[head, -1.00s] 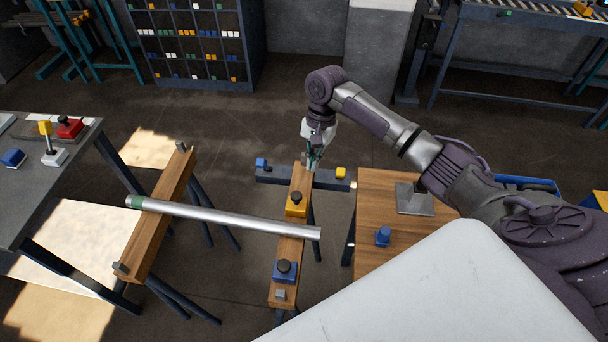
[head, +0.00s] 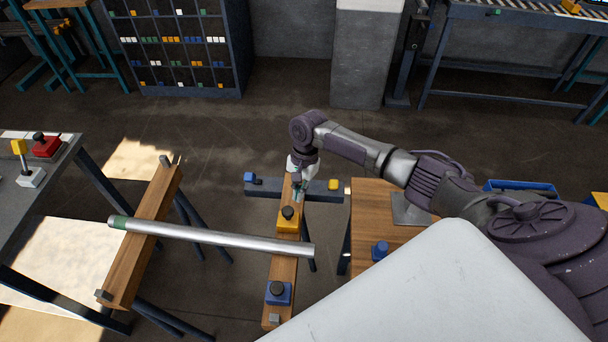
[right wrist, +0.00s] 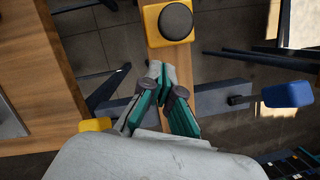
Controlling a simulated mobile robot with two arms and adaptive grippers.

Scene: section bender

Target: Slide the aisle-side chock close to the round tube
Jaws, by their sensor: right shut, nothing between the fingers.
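The round tube (head: 210,237) is a silver pipe with a green band near its left end, lying across two wooden trestle beams. On the right beam (head: 283,268), a yellow chock with a black knob (head: 288,218) sits on the far side of the tube, with little room between them. A blue chock with a black knob (head: 278,292) sits on the near side, a little apart from the tube. My right gripper (head: 298,197) is shut and empty at the beam's far end, just beyond the yellow chock. In the right wrist view its fingertips (right wrist: 164,76) point at the yellow chock (right wrist: 168,22), apart from it.
A dark crossbar (head: 262,188) with a blue block (head: 249,179) and a yellow block (head: 334,185) runs by the beam's far end. A wooden table (head: 372,211) with a blue knobbed piece (head: 380,250) stands at right. The left trestle beam (head: 145,238) carries the tube's other end.

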